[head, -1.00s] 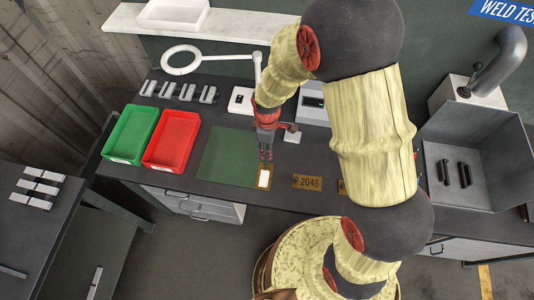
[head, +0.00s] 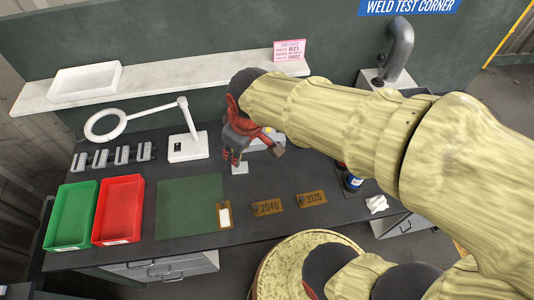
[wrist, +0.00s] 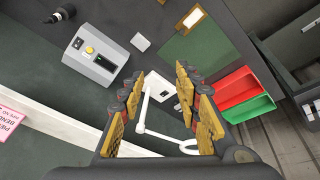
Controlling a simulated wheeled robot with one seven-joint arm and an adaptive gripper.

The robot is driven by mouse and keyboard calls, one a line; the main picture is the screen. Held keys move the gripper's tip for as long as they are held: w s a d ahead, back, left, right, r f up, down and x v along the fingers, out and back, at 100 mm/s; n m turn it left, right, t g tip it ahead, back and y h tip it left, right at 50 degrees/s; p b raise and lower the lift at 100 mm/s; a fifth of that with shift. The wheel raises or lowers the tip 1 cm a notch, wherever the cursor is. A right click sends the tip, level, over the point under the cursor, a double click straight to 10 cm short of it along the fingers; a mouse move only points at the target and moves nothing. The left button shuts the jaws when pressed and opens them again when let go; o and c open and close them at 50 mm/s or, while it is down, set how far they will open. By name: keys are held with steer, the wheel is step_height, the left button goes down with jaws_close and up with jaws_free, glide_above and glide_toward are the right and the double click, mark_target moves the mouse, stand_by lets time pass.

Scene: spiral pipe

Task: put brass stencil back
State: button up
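Two brass stencils lie flat on the dark bench, one marked 2046 (head: 267,207) and one marked 3175 (head: 312,198). A brass plate with a white middle (head: 224,215) lies at the front right corner of the green mat (head: 188,208); it also shows in the wrist view (wrist: 191,19). My gripper (head: 231,161) is raised above the back of the bench, behind the plate and apart from it. In the wrist view its fingers (wrist: 164,110) are spread wide with nothing held between them.
A red bin (head: 119,210) and a green bin (head: 70,216) stand left of the mat. A ring lamp (head: 187,147), a grey box with a yellow button (wrist: 93,56) and a small white block (head: 240,168) are near my gripper. A shelf (head: 165,82) runs behind.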

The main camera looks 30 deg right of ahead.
steer(key=s+d+r+m+t, duration=0.2)
steer(key=s+r, duration=0.4)
steer(key=s, duration=0.3)
steer(key=d+m, duration=0.1)
steer(key=m, duration=0.1)
steer(key=shift+r+m, duration=0.35)
steer(key=shift+m, duration=0.05)
steer(key=shift+s+f, duration=0.1)
step_height(320, 180, down, 13)
steer(key=b, duration=1.3)
